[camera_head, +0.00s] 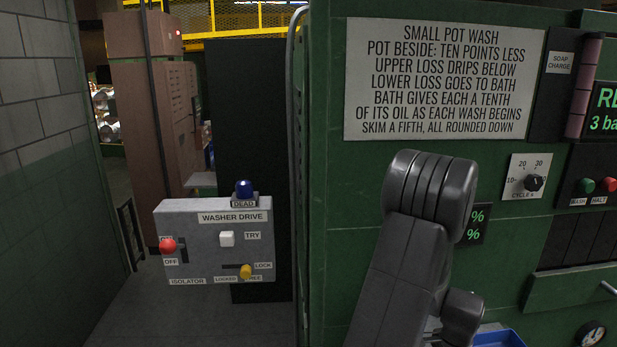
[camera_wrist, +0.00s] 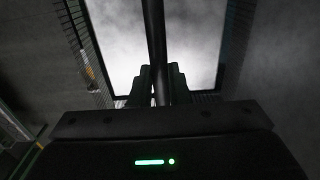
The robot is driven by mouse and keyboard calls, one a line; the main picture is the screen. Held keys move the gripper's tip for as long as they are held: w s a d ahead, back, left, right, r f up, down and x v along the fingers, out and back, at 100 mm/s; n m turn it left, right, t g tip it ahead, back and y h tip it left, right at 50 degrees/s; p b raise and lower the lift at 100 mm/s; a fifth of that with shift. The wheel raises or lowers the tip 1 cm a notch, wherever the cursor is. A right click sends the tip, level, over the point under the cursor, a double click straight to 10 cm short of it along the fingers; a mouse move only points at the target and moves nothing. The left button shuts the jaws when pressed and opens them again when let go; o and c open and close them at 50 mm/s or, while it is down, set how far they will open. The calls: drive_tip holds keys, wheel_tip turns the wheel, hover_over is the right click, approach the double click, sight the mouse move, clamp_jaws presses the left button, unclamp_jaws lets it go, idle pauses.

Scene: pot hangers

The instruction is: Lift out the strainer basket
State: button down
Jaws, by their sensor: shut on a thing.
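In the wrist view, my gripper (camera_wrist: 161,82) is shut on a dark round bar (camera_wrist: 153,30) that runs up through the middle of the picture. The bar looks like the handle of the strainer basket. Dark mesh-like walls (camera_wrist: 88,52), likely the basket's, border a pale, cloudy grey surface (camera_wrist: 195,45) beyond the fingers. The picture is dim, and I cannot tell whether the basket is seated or raised. In the head view my arm hides part of the green machine, and neither my gripper nor the basket shows there.
The green washer cabinet (camera_head: 330,250) carries a sign (camera_head: 443,78), a cycle dial (camera_head: 534,183) and wash and halt buttons. A grey isolator box (camera_head: 205,262) with a blue lamp marked DEAD (camera_head: 244,189) stands left. A blue container (camera_head: 500,338) shows at the bottom edge.

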drive_tip(key=shift+r+p, duration=1.2)
drive_tip(key=shift+r, duration=0.95)
drive_tip(key=shift+s, duration=0.1)
